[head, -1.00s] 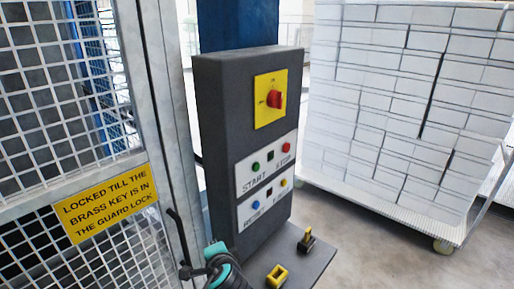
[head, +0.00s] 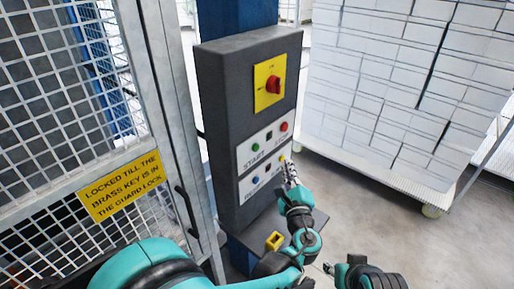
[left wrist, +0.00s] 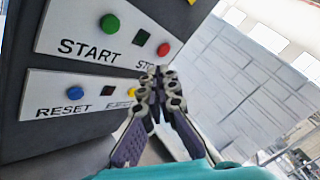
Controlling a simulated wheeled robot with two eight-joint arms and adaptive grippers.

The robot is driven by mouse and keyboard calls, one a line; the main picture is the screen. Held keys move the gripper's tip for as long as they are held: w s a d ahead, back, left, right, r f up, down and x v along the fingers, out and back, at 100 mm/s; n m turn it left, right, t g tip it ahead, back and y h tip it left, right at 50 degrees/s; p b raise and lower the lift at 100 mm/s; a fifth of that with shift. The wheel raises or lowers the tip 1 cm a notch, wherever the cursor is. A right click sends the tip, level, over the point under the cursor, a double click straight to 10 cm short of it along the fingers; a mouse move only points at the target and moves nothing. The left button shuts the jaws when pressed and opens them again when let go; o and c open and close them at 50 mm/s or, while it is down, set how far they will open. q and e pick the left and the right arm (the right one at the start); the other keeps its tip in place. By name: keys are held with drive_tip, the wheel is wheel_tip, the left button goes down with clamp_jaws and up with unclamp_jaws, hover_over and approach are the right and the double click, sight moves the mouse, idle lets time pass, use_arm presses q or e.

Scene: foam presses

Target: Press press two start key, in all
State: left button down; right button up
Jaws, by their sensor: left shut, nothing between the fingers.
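The green START key (head: 255,147) is on the upper white plate of the dark control box; it also shows in the left wrist view (left wrist: 110,24). My left gripper (head: 288,163) is shut and empty, its arm crossing from the lower left. In the left wrist view its fingertips (left wrist: 160,72) show below the red STOP key (left wrist: 163,49), to the right of and below START. They look apart from START; whether they touch the box I cannot tell. No press number is readable. A teal and black part of my right arm (head: 365,275) shows at the bottom; its jaw state is unclear.
A blue RESET key (left wrist: 75,93) and a partly covered yellow key (head: 282,158) are on the lower plate. A red rotary switch (head: 273,84) is above. A mesh guard door (head: 70,110) stands left, a loaded white cart (head: 390,90) right. A yellow-framed socket (head: 274,241) is below.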

sight(256, 148)
use_arm(q)
drive_tip(key=w+a, duration=0.5)
drive_tip(key=a, duration=0.2)
idle(0.3)
drive_tip(key=shift+w+a, duration=0.1)
drive_tip(key=shift+a, duration=0.05)
idle(1.2)
drive_tip(key=shift+w+a, duration=0.25)
